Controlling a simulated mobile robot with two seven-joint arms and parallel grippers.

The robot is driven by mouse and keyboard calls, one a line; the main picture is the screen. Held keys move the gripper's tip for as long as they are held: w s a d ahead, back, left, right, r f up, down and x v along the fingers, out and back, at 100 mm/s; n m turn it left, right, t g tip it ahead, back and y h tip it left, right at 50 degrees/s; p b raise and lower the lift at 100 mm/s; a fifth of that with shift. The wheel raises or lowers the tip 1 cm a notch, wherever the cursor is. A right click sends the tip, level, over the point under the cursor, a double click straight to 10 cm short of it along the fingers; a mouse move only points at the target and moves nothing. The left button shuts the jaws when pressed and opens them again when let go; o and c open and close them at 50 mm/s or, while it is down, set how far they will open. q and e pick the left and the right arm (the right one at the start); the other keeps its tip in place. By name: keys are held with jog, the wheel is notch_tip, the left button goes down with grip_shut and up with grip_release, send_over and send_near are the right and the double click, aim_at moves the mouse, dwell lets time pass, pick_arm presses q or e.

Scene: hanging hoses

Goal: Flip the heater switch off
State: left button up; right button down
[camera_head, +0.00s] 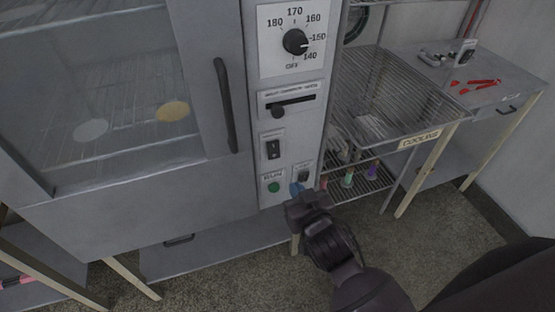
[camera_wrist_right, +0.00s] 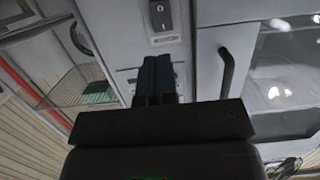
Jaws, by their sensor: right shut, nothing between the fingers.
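A dark rocker switch (camera_head: 272,148) sits on the oven's control panel (camera_head: 313,98), below a slider. A smaller dark switch (camera_head: 303,175) is lower and to the right, just above my right gripper. Their small labels are too blurred to tell which is the heater's. My right gripper (camera_head: 297,190) is shut and empty, its blue fingertips close to the panel's lower edge, beside the green RUN button (camera_head: 273,187). Contact cannot be told. In the right wrist view, the shut fingers (camera_wrist_right: 158,62) point toward a rocker switch (camera_wrist_right: 160,14). My left gripper is out of view.
A temperature dial (camera_head: 295,41) and slider (camera_head: 293,105) are higher on the panel. The oven door handle (camera_head: 224,105) sticks out to the left. A wire rack marked COOLING (camera_head: 418,138) stands close on the right, with a side table (camera_head: 490,88) beyond.

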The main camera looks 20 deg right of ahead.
aim_at(275, 156)
jog(key=x, duration=1.1)
jog(key=shift+w, duration=0.3)
jog(key=shift+x, duration=0.85)
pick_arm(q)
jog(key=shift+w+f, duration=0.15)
pick_arm(e)
jog(key=shift+f, duration=0.1)
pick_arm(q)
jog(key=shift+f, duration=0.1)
